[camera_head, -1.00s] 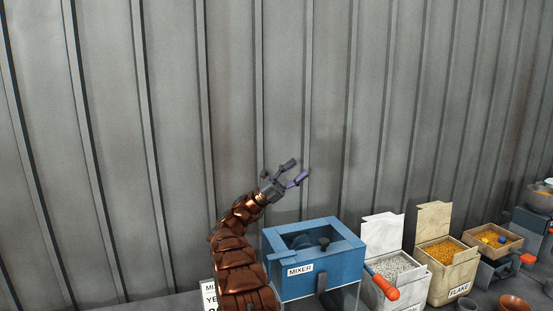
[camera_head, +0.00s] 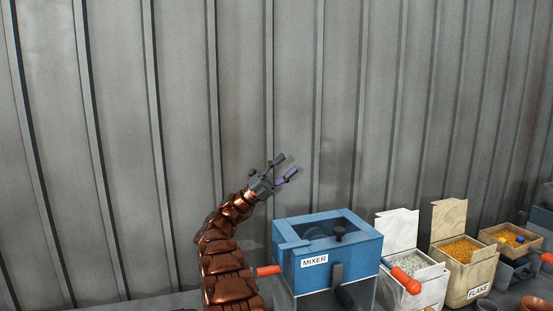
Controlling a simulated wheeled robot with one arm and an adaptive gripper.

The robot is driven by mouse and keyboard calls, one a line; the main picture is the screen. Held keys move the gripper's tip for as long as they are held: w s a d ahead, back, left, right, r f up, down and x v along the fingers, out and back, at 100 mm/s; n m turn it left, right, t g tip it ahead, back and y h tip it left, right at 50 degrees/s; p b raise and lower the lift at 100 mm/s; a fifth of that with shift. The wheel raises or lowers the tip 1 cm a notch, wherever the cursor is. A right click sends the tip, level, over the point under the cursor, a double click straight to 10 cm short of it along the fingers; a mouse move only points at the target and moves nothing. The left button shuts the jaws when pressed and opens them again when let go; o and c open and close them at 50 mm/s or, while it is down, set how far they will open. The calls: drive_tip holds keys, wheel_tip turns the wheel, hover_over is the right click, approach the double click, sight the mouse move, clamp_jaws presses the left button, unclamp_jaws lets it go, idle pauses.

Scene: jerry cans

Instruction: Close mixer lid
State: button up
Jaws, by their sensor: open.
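The mixer (camera_head: 312,278) is a blue box with a white MIXER label on its front, standing on the counter right of my arm. Its top is a blue frame around a dark window, with a dark knob (camera_head: 340,233) on it. The lid (camera_head: 358,221) appears to lie flat on the box; whether it is fully seated I cannot tell. My gripper (camera_head: 288,166) is open and empty, in the air above and left of the mixer, apart from it. Its fingers point up and right.
An orange-red handle (camera_head: 267,270) sticks out between my arm and the mixer. Right of the mixer stand a white bin (camera_head: 397,231), a FLAKE bin (camera_head: 449,223) and a wooden tray (camera_head: 494,236). A corrugated metal wall (camera_head: 400,100) stands behind.

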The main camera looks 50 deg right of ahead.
drive_tip(key=shift+w+d+r+n+t+h, duration=0.15)
drive_tip(key=shift+w+r+n+t+h, duration=0.3)
drive_tip(key=shift+r+h, duration=0.2)
drive_tip(key=shift+w+d+r+n+t+h, duration=0.1)
drive_tip(key=shift+w+r+n+t+h, duration=0.2)
drive_tip(key=shift+r+n+t+h, duration=0.35)
drive_tip(key=shift+w+d+r+n+t+h, duration=0.15)
drive_tip(key=shift+w+r+n+t+h, duration=0.3)
drive_tip(key=shift+r, duration=0.3)
drive_tip(key=shift+r, duration=0.1)
